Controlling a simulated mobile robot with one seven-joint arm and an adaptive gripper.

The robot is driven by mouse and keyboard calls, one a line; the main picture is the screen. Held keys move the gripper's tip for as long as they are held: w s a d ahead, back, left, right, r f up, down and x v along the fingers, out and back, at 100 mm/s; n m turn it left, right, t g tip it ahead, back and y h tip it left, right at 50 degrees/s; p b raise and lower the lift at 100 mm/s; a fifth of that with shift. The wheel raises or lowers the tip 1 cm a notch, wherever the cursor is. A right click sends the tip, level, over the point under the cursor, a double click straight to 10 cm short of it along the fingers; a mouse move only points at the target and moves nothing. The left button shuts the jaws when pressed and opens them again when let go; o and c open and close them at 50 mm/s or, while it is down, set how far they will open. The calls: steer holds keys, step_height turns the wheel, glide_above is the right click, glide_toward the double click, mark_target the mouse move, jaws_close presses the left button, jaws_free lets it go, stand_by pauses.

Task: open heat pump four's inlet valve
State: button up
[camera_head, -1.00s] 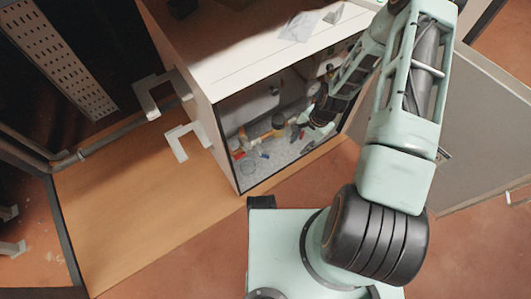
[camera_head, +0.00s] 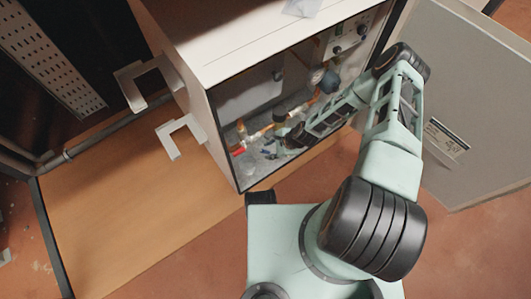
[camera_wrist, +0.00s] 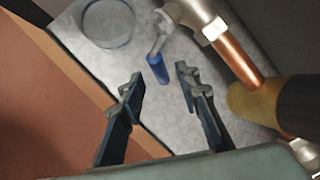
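The heat pump cabinet (camera_head: 290,70) stands open in the head view, with pipes and valves inside. In the wrist view a valve lever with a blue handle (camera_wrist: 157,68) hangs from a metal fitting (camera_wrist: 200,15) on a copper pipe (camera_wrist: 238,60). My gripper (camera_wrist: 160,80) is open, with one finger on each side of the blue handle's line. The handle shows between the fingertips, and I see no contact. In the head view my gripper (camera_head: 280,149) is low inside the cabinet. I cannot read a number on this unit.
A red handle (camera_head: 238,151) sits at the left of the pipework. A yellow and black cylinder (camera_wrist: 265,105) is close to my right finger in the wrist view. A clear round object (camera_wrist: 107,22) is at upper left. The open door (camera_head: 470,110) stands right of my arm.

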mark_target(267, 151)
steer(key=b+x, duration=0.1)
steer(key=x, duration=0.3)
steer(key=shift+f, duration=0.15)
steer(key=shift+c, duration=0.6)
jaws_close()
